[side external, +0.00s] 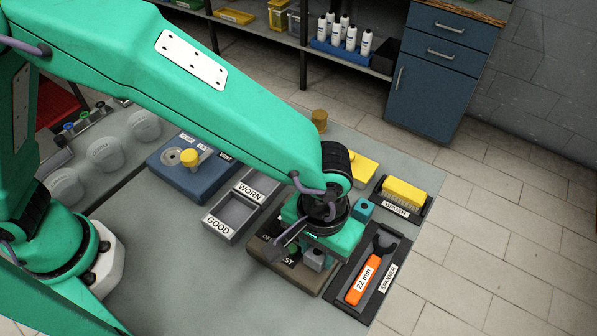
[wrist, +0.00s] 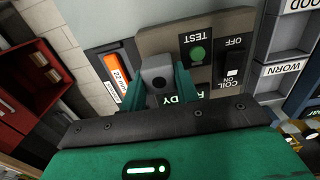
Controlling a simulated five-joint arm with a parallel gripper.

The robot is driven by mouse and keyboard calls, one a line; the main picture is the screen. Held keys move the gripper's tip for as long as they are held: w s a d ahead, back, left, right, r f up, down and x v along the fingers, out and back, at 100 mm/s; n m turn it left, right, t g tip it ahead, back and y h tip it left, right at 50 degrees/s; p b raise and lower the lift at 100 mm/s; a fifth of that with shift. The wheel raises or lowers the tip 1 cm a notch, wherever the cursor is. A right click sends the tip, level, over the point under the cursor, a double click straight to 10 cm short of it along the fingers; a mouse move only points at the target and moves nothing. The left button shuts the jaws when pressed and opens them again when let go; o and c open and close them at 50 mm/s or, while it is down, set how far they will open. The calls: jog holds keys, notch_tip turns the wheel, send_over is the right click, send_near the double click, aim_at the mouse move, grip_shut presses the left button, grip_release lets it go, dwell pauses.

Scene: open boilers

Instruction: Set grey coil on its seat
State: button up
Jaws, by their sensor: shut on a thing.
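The grey coil (wrist: 158,72) is a small block with a dark round hole. It is between the two green fingers of my gripper (wrist: 158,90) in the wrist view, and my gripper is shut on it. In the side view the coil (side external: 313,261) shows below my gripper (side external: 312,255), over the right part of a brown test panel (side external: 300,286). In the wrist view the panel (wrist: 160,42) carries a green TEST light, a COIL switch by OFF, and a partly covered READY label. The seat is hidden; I cannot tell whether the coil touches it.
The spanner tray (side external: 347,306) with an orange spanner (side external: 361,284) lies close right of the panel. A yellow brush (side external: 404,191) is behind it. GOOD and WORN bins (side external: 228,216) stand left of the panel, and a blue vent block (side external: 200,178) is further back. Front-left bench is clear.

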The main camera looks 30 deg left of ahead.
jog(key=shift+f, duration=1.05)
dwell(1.9)
dwell(0.9)
jog(key=o, duration=1.1)
jog(key=shift+r, duration=0.65)
jog(key=shift+r, duration=0.35)
jog(key=shift+r, duration=0.35)
jog(key=shift+r, duration=0.7)
jog(key=shift+r, duration=0.5)
